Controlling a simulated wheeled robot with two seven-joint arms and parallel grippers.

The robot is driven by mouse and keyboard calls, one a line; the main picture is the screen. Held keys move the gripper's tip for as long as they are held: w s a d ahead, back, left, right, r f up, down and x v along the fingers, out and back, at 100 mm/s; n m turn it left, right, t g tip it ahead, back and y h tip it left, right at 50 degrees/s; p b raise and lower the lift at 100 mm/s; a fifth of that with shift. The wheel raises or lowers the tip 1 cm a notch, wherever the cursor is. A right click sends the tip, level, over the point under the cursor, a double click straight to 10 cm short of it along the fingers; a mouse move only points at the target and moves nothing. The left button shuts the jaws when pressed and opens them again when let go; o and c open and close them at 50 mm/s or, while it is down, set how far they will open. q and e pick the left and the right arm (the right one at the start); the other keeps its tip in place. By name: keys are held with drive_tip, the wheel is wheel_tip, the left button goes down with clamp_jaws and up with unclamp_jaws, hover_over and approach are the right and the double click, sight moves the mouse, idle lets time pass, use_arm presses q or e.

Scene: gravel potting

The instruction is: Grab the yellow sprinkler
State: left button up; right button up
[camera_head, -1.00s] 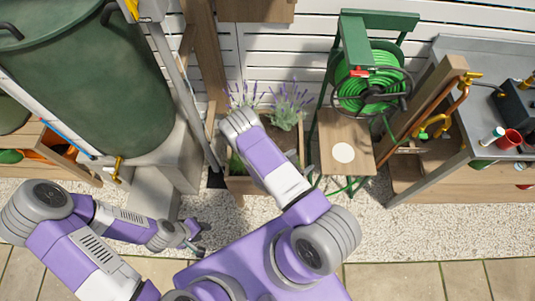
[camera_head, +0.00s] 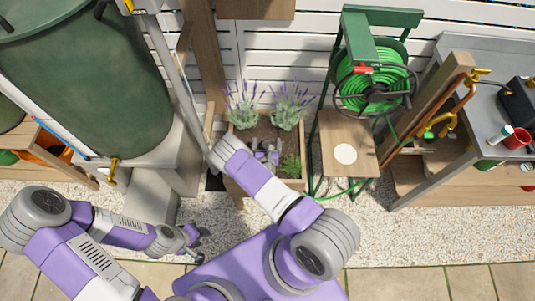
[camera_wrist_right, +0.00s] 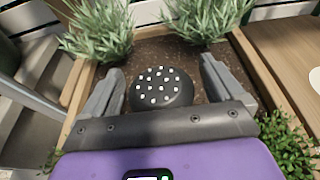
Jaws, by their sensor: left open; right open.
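A yellow nozzle-like thing (camera_head: 441,124), likely the yellow sprinkler, hangs by the wooden post at the workbench's left side; its shape is partly unclear. My right gripper (camera_head: 268,152) is open over the wooden planter, well left of it. In the right wrist view my right gripper (camera_wrist_right: 161,72) has its fingers apart over soil. A dark round piece with white dots (camera_wrist_right: 161,90) shows between them; I cannot tell whether it belongs to the gripper. My left gripper (camera_head: 193,243) is open, low over the gravel at the left.
The planter (camera_head: 236,187) holds lavender (camera_head: 290,104) and a small green plant. The green hose reel (camera_head: 375,85) on its stand, with a wooden shelf (camera_head: 350,132), stands between planter and workbench (camera_head: 455,150). A large green barrel (camera_head: 85,80) stands left. Gravel in front is open.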

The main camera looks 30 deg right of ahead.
drive_tip(key=shift+w+d+f, duration=0.1)
drive_tip(key=shift+w+d, duration=0.1)
drive_tip(key=shift+w, duration=0.1)
drive_tip(key=shift+c, duration=0.2)
drive_tip(key=c, duration=1.7)
clamp_jaws()
